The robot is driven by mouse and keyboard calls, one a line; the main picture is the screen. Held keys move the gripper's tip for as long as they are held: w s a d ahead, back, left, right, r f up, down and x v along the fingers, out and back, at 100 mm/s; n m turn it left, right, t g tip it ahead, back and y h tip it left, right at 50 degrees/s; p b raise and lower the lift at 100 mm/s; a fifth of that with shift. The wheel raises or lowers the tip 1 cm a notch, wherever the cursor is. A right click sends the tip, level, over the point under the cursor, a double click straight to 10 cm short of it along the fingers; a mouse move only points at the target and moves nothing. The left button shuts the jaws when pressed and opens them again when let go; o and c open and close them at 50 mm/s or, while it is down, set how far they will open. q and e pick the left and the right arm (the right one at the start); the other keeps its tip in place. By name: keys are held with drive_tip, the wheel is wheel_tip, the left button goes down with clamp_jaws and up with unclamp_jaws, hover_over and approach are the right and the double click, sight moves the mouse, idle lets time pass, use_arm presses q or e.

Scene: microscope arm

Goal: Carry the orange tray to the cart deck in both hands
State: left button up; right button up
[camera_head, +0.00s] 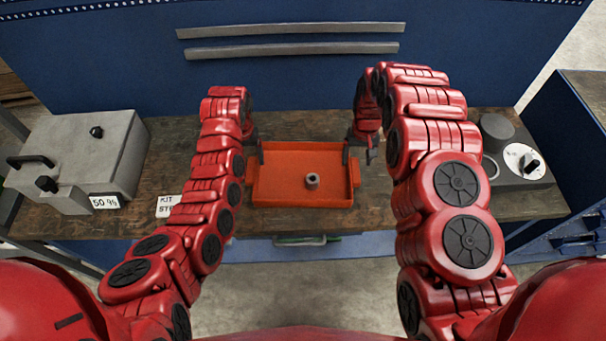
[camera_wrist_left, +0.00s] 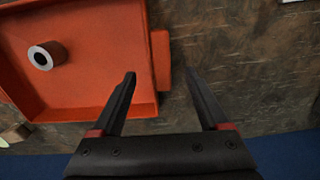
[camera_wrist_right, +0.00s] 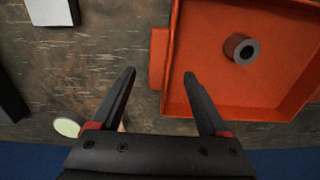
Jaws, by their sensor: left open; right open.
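The orange tray (camera_head: 270,190) lies flat on the wooden workbench, with a small grey ring-shaped part (camera_head: 312,181) inside it. A short tab sticks out from each side. My left gripper (camera_head: 256,150) is open at the tray's left side; in the left wrist view one tab (camera_wrist_left: 160,60) lies between and just beyond its fingertips. My right gripper (camera_head: 361,152) is open at the right side; in the right wrist view the other tab (camera_wrist_right: 158,57) shows between and just beyond its fingertips. Neither gripper holds anything. I cannot make out the cart deck.
A grey box device (camera_head: 85,150) with a "50.95" label stands at the bench's left, near a white "KIT" card (camera_head: 168,207). A grey device with a dial (camera_head: 523,161) stands at the right. A blue panel (camera_head: 290,80) with two grey rails closes the back. Blue drawers (camera_head: 575,235) stand far right.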

sight(251, 169)
use_arm(q)
drive_tip(key=shift+f, duration=3.15)
use_arm(e)
drive_tip(key=shift+w+f, duration=0.1)
drive_tip(key=shift+f, duration=3)
use_arm(q)
clamp_jaws()
use_arm(e)
clamp_jaws()
